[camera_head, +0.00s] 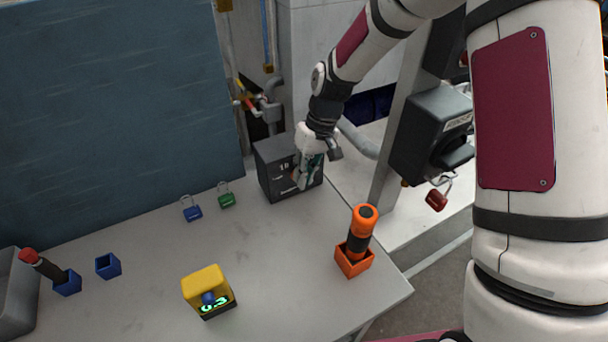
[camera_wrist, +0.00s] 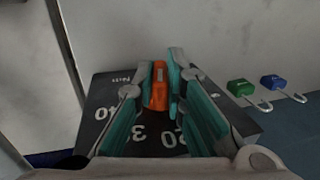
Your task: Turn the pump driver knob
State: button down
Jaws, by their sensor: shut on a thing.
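The pump driver is a dark grey box (camera_head: 272,160) at the back of the table. In the wrist view its dark face (camera_wrist: 103,90) carries white numbers, some hidden by the fingers. The knob (camera_wrist: 160,90) shows as an orange bar on this face, between the teal finger pads. My gripper (camera_head: 304,178) reaches down to the front of the box. In the wrist view, my gripper (camera_wrist: 161,75) has one finger on each side of the knob and is shut on it. The head view hides the knob behind the gripper.
A blue padlock (camera_head: 192,213) and green padlock (camera_head: 227,200) lie left of the box. A yellow device (camera_head: 205,283), an orange holder (camera_head: 354,264) with a torch-like cylinder, and blue holders (camera_head: 108,266) stand nearer. The table middle is clear.

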jog(key=shift+d+f+g+y, duration=0.1)
jog(key=shift+g+y, duration=0.2)
jog(key=shift+y, duration=0.2)
jog(key=c, duration=1.6)
grip_release()
jog(key=shift+c, duration=0.2)
jog(key=shift+w, duration=0.1)
jog(key=v, duration=1.2)
